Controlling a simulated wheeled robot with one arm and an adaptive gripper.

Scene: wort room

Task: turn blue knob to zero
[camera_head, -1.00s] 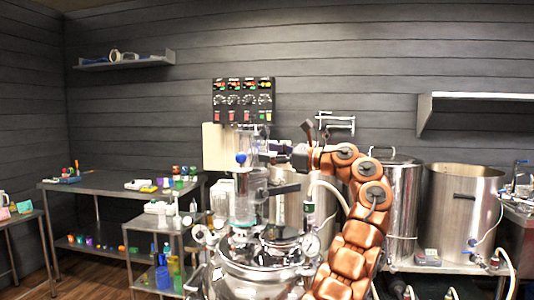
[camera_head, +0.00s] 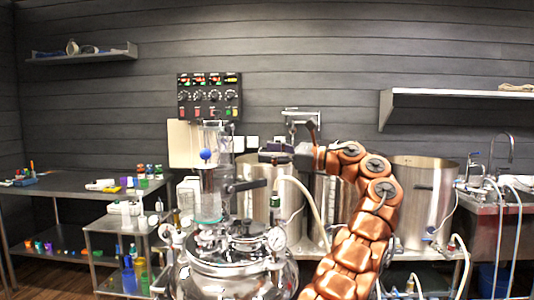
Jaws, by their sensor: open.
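The blue knob (camera_head: 205,154) is a small round ball at the upper part of a clear glass column, left of centre. The column stands on a shiny steel vessel (camera_head: 238,275) with gauges and fittings on its lid. My gripper (camera_head: 266,156) is at the end of the copper-coloured arm, to the right of the knob and at about its height. It is open and apart from the knob, with nothing seen between its fingers. The fingers are small and dark here. Any zero mark on the knob is too small to see.
A control panel (camera_head: 209,96) with dials and lit displays hangs on the wall behind. A black handle (camera_head: 245,186) juts right from the column, below my gripper. Steel tables with small bottles stand left. Large steel pots (camera_head: 424,200) and a sink stand right.

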